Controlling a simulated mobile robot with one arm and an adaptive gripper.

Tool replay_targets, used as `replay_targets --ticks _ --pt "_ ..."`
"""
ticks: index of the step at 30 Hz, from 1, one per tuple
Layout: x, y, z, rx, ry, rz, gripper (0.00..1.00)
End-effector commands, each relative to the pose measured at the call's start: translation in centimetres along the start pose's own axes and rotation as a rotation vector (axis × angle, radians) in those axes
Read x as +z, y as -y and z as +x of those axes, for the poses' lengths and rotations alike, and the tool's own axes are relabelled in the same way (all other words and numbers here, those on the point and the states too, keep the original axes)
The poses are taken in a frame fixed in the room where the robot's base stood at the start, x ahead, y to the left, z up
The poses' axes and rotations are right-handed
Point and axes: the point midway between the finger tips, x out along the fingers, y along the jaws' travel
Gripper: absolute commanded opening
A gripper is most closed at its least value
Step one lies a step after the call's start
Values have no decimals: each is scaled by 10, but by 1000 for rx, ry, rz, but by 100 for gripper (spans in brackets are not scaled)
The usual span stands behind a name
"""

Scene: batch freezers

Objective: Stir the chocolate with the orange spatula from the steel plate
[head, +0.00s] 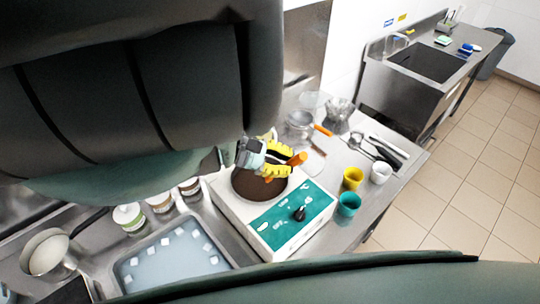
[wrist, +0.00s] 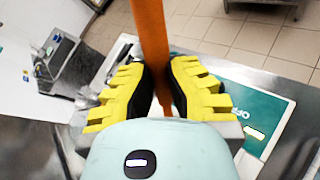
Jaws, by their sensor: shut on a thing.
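My gripper (head: 278,160), with yellow ridged fingers, is over the round pan of dark brown chocolate (head: 243,184) on the white and teal machine. It is shut on the orange spatula (head: 299,158), whose end sticks out to the right of the fingers. In the wrist view the orange spatula (wrist: 151,35) runs upright between the yellow fingers of my gripper (wrist: 160,88). I cannot make out the steel plate clearly.
A yellow cup (head: 352,178), a teal cup (head: 348,204) and a white cup (head: 381,172) stand right of the machine (head: 290,222). Another orange-handled tool (head: 322,129) lies behind. A water basin with pale cubes (head: 150,277) is at front left, with jars beside it.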

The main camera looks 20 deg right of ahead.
Motion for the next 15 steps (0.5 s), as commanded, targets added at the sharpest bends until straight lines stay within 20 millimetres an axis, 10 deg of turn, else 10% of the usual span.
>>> replay_targets --ticks 15 --pt "7 -3 -3 0 0 0 0"
